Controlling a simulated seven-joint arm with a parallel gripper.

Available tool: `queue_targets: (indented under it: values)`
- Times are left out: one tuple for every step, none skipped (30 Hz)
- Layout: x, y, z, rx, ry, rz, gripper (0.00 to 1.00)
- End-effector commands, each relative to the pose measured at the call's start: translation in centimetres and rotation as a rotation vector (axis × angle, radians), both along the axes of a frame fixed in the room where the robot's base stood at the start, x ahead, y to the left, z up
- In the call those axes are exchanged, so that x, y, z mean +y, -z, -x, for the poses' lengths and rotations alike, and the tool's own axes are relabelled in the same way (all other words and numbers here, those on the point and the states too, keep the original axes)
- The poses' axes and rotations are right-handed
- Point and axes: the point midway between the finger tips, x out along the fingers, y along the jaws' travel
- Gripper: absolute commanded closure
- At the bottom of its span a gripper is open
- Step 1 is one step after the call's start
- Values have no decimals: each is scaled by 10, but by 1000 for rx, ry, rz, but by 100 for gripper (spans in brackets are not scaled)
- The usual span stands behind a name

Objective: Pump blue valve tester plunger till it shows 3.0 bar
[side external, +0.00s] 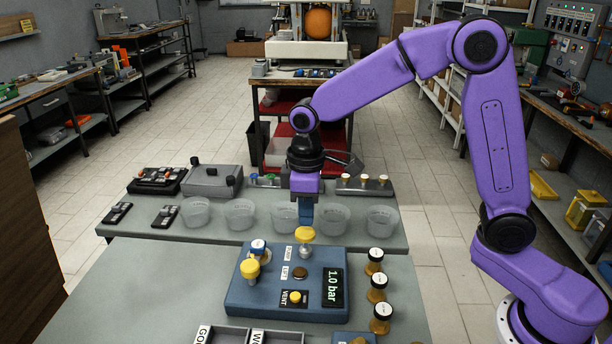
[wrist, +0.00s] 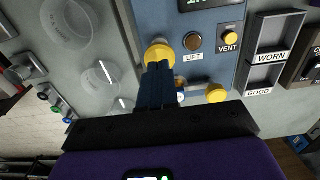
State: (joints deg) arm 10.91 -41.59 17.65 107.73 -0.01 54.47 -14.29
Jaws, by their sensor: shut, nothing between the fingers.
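The blue valve tester (side external: 285,318) sits on the front table, and its display (side external: 333,287) reads 1.0 bar. Its plunger has a round yellow knob (side external: 305,235) on a pale shaft beside the PUMP label. My gripper (side external: 306,222) points down with its blue fingers shut and empty, right over this knob. I cannot tell whether the fingertips touch it. In the wrist view, the shut fingers (wrist: 158,88) partly cover the yellow knob (wrist: 158,53). The tester body (wrist: 207,55) also shows there, with the display cut off at the top edge.
The tester also carries a yellow-topped valve (side external: 250,268), a brown LIFT button (side external: 300,272) and a yellow VENT button (side external: 295,297). Several clear cups (side external: 239,214) stand behind. Several brass valves (side external: 377,288) stand to the right. GOOD and WORN trays (side external: 240,338) lie in front.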

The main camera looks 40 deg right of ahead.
Motion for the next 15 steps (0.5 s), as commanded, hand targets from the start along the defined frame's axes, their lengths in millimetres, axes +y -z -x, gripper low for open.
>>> queue_targets:
  values:
    - [1, -13, -1, -6, 0, -4, 100]
    - [1, -19, -1, -6, -1, -4, 100]
    - [1, -28, -1, -6, -1, -4, 100]
    - [1, -34, -1, -6, -1, -4, 100]
    - [1, -40, -1, -7, 0, -4, 100]
    - [1, -48, -1, -6, 0, -4, 100]
    - [1, -54, -1, -6, -1, -4, 100]
    - [1, -59, -1, -6, -1, -3, 100]
    - [1, -66, -1, -6, -1, -4, 100]
    - [1, -71, -1, -5, 0, -4, 100]
    - [1, -75, -1, -6, 0, -3, 100]
    - [1, -80, -1, -4, 0, -3, 100]
    - [1, -83, -1, -4, 0, -3, 100]
    - [1, -86, -1, -4, 0, -2, 100]
    - [1, -89, -1, -4, 0, -2, 100]
